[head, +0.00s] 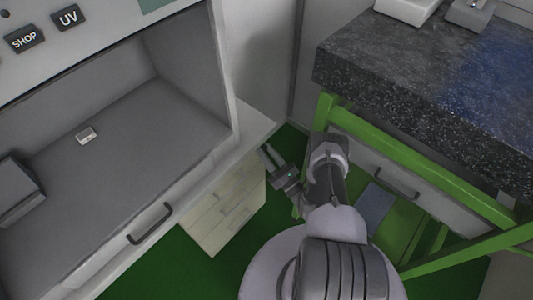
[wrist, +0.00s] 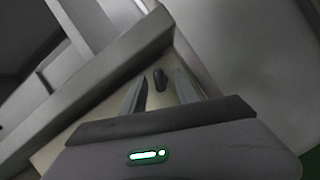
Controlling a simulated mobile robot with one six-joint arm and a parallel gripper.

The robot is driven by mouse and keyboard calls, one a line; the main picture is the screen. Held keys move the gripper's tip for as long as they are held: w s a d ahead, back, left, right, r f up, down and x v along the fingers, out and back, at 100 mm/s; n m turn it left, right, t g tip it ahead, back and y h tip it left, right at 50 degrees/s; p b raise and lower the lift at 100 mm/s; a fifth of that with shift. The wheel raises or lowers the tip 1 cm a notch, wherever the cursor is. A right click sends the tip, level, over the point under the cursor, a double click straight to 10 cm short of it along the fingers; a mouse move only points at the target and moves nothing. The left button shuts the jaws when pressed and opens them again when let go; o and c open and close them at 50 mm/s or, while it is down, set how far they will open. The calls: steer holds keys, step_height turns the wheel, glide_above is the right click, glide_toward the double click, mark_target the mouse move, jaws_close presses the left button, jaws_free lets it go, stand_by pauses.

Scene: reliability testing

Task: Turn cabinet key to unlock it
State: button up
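The cabinet is a cream drawer unit (head: 225,208) under the left bench, with several drawer fronts. In the wrist view its pale surface (wrist: 60,142) shows at a slant. A small dark key-like piece (wrist: 160,79) stands out from the pale face there. My gripper (head: 268,154) is close to the cabinet's upper right corner in the head view. In the wrist view its two fingers are apart, one on each side of the dark piece, with gaps showing. I cannot tell how far the fingertips reach past it. The key is not visible in the head view.
The left grey bench (head: 110,150) overhangs the cabinet and carries a drawer handle (head: 150,223). A dark speckled worktop (head: 400,85) on a green frame (head: 400,158) stands to the right. Green floor (head: 165,268) shows below. Space around my gripper is narrow.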

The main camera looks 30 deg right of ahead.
steer(key=shift+w+r, duration=0.1)
steer(key=shift+w, duration=0.1)
jaws_close()
steer(key=shift+m, duration=0.3)
steer(key=m+h, duration=0.2)
steer(key=m, duration=0.2)
steer(key=shift+a+p, duration=0.15)
steer(key=shift+p, duration=0.2)
steer(key=m+g+h, duration=0.1)
steer(key=m, duration=0.1)
steer(key=m+h+b, duration=0.1)
steer(key=m, duration=0.2)
steer(key=m+g+b, duration=0.1)
steer(key=m, duration=0.2)
steer(key=shift+s+r+g+h, duration=0.1)
steer(key=shift+r+g+h, duration=0.05)
steer(key=shift+g+h, duration=0.2)
steer(key=shift+r+m+g+h, duration=0.1)
steer(key=shift+m+g+h, duration=0.3)
steer(key=shift+m, duration=1.1)
